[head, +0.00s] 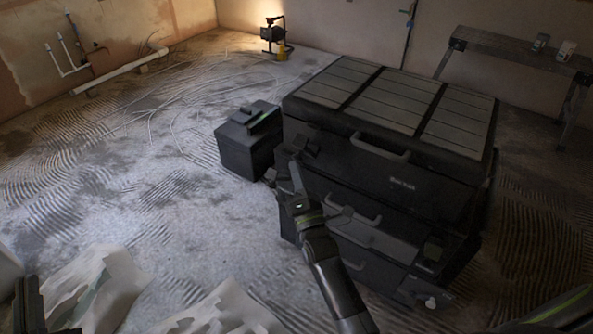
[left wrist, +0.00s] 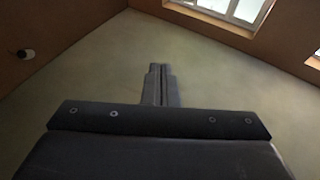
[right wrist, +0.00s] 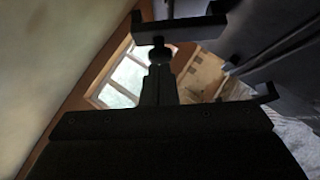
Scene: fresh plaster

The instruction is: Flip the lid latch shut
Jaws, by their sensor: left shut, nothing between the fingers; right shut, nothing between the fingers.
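A large dark tool chest (head: 400,190) with a ribbed grey lid (head: 385,97) stands right of centre in the head view; the lid looks down. A dark latch piece (head: 306,143) is at the left of its front, just under the lid. My right gripper (head: 294,166) is shut and empty, just below that latch piece. In the right wrist view, the shut fingers (right wrist: 160,52) point up at a dark bar-shaped part (right wrist: 190,29); I cannot tell whether they touch. My left gripper (head: 27,285) is shut at the lower left, away from the chest; its fingers show in the left wrist view (left wrist: 160,70).
A smaller dark box (head: 245,155) stands close left of the chest. A handle (head: 380,148) sticks out from the chest front. A work lamp (head: 272,36) stands at the back and a bench (head: 510,48) at the right. The plaster-streaked floor at left is mostly clear.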

